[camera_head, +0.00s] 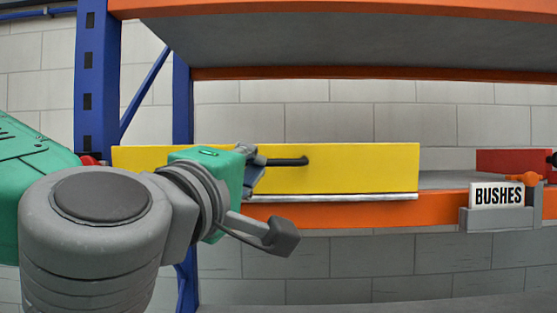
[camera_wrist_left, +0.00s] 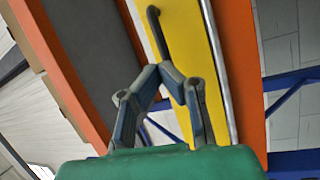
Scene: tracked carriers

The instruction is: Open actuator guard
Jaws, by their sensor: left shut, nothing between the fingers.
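A long yellow panel (camera_head: 350,170), which appears to be the actuator guard, stands along the front edge of a shelf, with a grey strip (camera_head: 345,197) under it. A dark bar handle (camera_head: 290,161) sits on its face. My left gripper (camera_head: 257,168) is in front of the panel at the handle's left end. In the left wrist view its fingertips (camera_wrist_left: 162,72) meet, with nothing between them, just below the near end of the handle (camera_wrist_left: 156,30) on the yellow panel (camera_wrist_left: 190,45). I cannot tell whether they touch the handle. My right gripper is not in view.
Orange shelf beams (camera_head: 350,214) and a blue upright (camera_head: 97,80) frame the panel. An upper shelf (camera_head: 340,40) hangs above. The shelf between is clear.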

